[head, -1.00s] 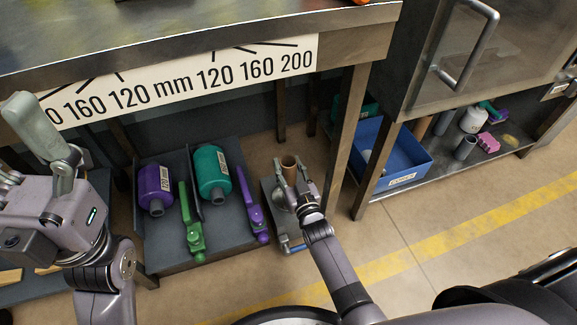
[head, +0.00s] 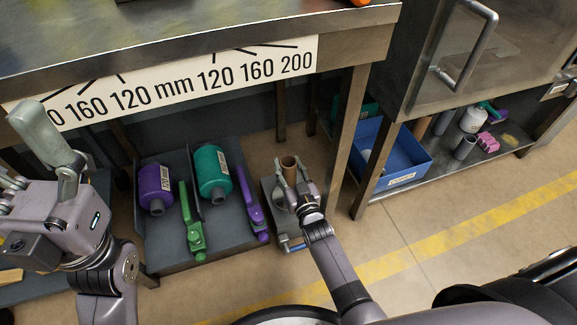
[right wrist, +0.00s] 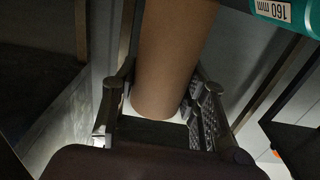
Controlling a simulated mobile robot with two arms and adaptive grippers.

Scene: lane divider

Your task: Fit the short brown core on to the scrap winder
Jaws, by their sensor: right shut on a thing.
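The short brown core (head: 289,163) is a small cardboard tube standing roughly upright between the fingers of my right gripper (head: 291,181). In the right wrist view the brown core (right wrist: 172,60) fills the space between the two fingers of the gripper (right wrist: 160,108), which are shut on it. The core is over the scrap winder (head: 274,205), a small grey unit beside the shelf; the gripper hides much of it. I cannot tell whether the core touches the winder. My left gripper (head: 45,140) is at the left, high in front of the bench, only partly seen.
A low shelf (head: 225,235) holds purple and teal rollers (head: 213,172) and green and purple handled tools (head: 190,225). A bench leg (head: 350,130) stands close right of my right gripper. A blue bin (head: 405,160) is further right. Floor (head: 400,235) in front is clear.

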